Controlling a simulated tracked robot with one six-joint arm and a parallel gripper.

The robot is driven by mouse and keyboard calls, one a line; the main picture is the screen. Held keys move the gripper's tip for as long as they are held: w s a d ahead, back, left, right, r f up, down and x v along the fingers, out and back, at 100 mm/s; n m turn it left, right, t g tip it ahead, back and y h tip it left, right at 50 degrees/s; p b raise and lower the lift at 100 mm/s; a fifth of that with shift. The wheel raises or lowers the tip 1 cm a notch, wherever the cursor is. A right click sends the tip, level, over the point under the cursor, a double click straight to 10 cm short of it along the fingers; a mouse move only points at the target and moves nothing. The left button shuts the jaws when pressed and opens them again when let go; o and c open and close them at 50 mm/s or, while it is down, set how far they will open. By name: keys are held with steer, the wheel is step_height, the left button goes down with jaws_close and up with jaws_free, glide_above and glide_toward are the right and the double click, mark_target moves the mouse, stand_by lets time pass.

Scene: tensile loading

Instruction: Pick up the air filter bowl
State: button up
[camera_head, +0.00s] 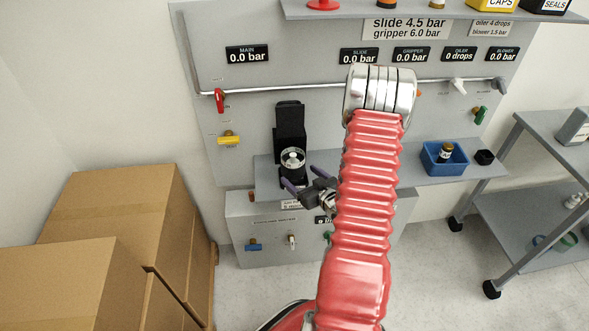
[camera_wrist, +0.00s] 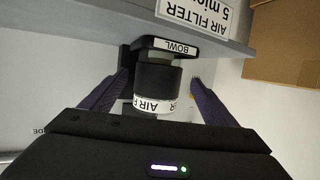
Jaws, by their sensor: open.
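The air filter bowl (camera_wrist: 156,80) is a dark cylinder with a white band lettered "AIR F". It stands on a black base (camera_wrist: 150,46) labelled "BOWL" on the shelf. The wrist picture is upside down. In the head view the bowl (camera_head: 293,160) shows a pale, round top in front of a tall black block. My gripper (camera_head: 299,175) is open in front of it. In the wrist view its purple fingers (camera_wrist: 158,77) lie on either side of the bowl, with gaps visible; I cannot tell any contact. My arm hides part of the shelf in the head view.
The grey shelf (camera_head: 415,179) carries a blue bin (camera_head: 443,158) and a black hex piece (camera_head: 484,157) at the right. A panel with valves and gauges rises behind. Cardboard boxes (camera_head: 120,205) stand at the left, a grey cart (camera_head: 530,205) at the right.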

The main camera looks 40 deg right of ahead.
mark_target(293, 155)
steer(key=shift+w+d+f, duration=0.15)
steer(key=shift+w, duration=0.4)
steer(key=shift+x, duration=2.6)
steer(key=shift+d, duration=0.1)
steer(key=shift+c, duration=0.4)
steer(key=c, duration=1.2)
steer(key=shift+o, duration=0.2)
steer(key=shift+r, duration=0.25)
steer(key=shift+r, duration=4.85)
